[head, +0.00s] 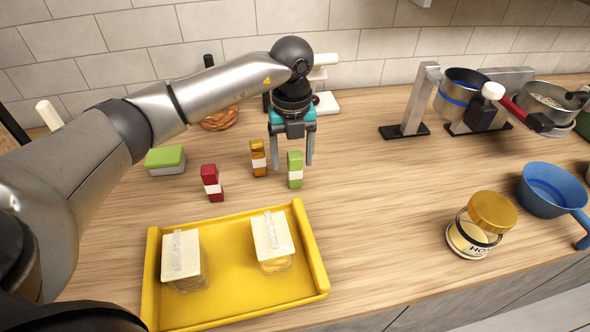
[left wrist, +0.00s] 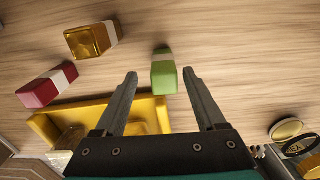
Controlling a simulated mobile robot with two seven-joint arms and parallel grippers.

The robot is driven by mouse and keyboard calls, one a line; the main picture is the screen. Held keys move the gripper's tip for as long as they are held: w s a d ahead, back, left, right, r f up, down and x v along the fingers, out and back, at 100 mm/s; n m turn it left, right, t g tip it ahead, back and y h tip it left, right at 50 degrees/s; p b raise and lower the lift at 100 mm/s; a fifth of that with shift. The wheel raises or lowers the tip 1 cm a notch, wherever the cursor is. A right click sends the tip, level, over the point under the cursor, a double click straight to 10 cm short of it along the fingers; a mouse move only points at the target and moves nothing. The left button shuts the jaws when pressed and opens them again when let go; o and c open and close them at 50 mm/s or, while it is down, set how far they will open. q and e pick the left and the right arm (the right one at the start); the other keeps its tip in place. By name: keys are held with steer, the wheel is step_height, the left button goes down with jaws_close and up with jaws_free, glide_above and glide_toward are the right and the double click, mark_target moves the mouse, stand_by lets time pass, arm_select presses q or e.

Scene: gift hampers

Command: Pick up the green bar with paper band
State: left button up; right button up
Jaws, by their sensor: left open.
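The green bar with paper band (head: 295,169) stands upright on the wooden counter, behind the yellow tray. A white band wraps its middle. My left gripper (head: 291,163) points down at it, open and empty. In the left wrist view the green bar (left wrist: 164,76) shows between and beyond the two fingertips (left wrist: 160,75), and neither finger visibly touches it. A gold bar with a white band (head: 258,158) stands just to its left, and a red bar with a white band (head: 211,183) stands further left. My right gripper is not in view.
The yellow tray (head: 219,290) holds two clear containers with white lids. A green-lidded box (head: 165,161) stands at the left. A jar with a gold lid (head: 472,240) and a blue pan (head: 549,190) stand at the right. The counter right of the green bar is clear.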

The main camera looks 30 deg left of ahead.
mark_target(295, 172)
arm_select(q)
steer(key=f, duration=0.5)
steer(key=shift+w+d+f, duration=0.1)
steer(key=shift+w+d, duration=0.05)
steer(key=shift+w, duration=0.1)
jaws_close()
stand_by(0.4)
